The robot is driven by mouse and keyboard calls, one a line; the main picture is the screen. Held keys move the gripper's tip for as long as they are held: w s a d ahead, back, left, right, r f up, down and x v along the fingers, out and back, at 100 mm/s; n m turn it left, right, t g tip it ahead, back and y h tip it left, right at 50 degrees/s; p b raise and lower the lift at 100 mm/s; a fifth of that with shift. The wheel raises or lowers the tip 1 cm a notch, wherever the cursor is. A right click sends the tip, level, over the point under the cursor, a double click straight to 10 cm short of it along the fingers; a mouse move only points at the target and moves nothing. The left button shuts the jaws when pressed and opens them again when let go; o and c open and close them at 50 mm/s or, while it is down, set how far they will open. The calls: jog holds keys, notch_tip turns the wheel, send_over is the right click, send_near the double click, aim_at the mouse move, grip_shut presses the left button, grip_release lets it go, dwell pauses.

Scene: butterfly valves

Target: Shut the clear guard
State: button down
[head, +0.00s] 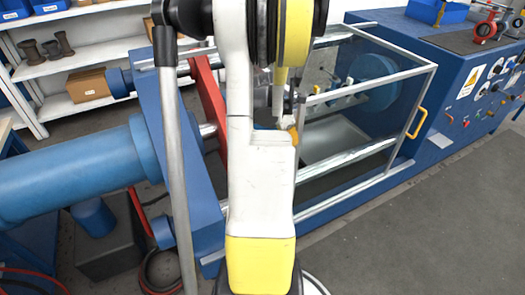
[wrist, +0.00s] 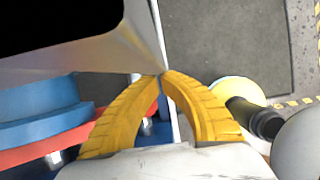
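The clear guard (head: 405,77) is a see-through panel box in a silver frame on the blue machine, with a yellow handle (head: 417,122) at its right end. It covers the right part of the work bay; the left part, by the red plate (head: 208,105), is uncovered. My gripper (head: 293,133) is mostly hidden behind my arm, beside the guard's left upright. In the wrist view its yellow fingers (wrist: 165,74) curve in and their tips meet. A silver edge (wrist: 158,35) runs up to the tips; I cannot tell whether they touch it.
A control panel (head: 485,90) is at the right. Shelves (head: 85,55) with boxes are at the back left. The grey floor (head: 420,220) at front right is clear.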

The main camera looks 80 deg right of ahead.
aim_at(346, 122)
jog(key=s+d, duration=0.5)
jog(key=s, duration=0.1)
jog(key=s+d, duration=0.5)
jog(key=s, duration=0.1)
jog(key=s+d, duration=0.6)
jog(key=shift+s+p, duration=0.3)
jog(key=shift+p, duration=0.05)
